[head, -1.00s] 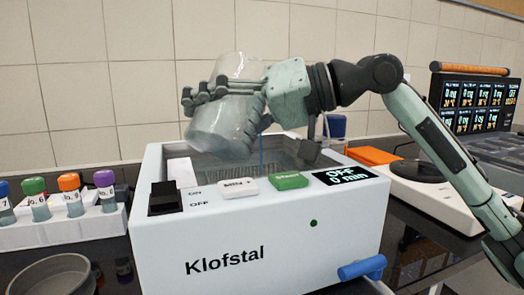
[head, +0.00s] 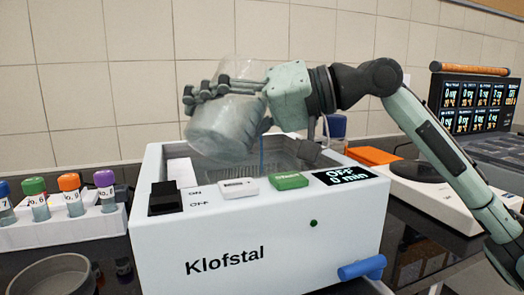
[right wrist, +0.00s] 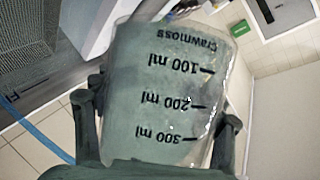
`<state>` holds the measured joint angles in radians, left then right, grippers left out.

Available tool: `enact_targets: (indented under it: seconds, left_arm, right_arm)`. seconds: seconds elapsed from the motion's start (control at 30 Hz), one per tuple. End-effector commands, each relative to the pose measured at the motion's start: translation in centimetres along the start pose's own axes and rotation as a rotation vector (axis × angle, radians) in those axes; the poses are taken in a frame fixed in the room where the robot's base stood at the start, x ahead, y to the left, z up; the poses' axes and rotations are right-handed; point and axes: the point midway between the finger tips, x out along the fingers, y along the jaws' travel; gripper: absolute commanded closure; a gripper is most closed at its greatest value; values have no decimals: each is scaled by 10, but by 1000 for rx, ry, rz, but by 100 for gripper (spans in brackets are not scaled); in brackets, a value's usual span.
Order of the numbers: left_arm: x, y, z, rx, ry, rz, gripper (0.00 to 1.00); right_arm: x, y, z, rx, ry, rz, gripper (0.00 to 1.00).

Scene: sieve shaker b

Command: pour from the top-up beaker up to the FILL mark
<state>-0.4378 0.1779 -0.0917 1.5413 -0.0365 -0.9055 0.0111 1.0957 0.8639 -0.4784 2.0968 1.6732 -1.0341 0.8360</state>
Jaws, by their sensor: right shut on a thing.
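The clear top-up beaker (head: 222,135) is held tilted above the open basin (head: 193,158) of the white Klofstal machine (head: 250,245). My right gripper (head: 228,95) is shut around its side, coming from the right. In the right wrist view the beaker (right wrist: 165,90) fills the middle, with its 100, 200 and 300 ml marks upside down between the fingers (right wrist: 160,125). I cannot make out the liquid level or a stream. The basin's inside is mostly hidden by its front wall, and I see no FILL mark. My left gripper is not in view.
A white rack (head: 70,229) of capped tubes stands left of the machine, behind a grey round dish (head: 55,275). A blue handle (head: 362,268) sticks out at the machine's lower right. A white scale (head: 435,195) and an orange box (head: 372,156) stand to the right.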

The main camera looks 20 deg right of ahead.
Motion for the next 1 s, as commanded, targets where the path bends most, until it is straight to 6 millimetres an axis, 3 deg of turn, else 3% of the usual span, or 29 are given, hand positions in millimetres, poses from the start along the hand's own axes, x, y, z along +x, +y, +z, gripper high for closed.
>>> enact_targets:
  seconds: [1.0]
  left_arm:
    - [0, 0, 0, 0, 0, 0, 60]
  right_arm:
    - [0, -1, 0, 57, 3, -26, 88]
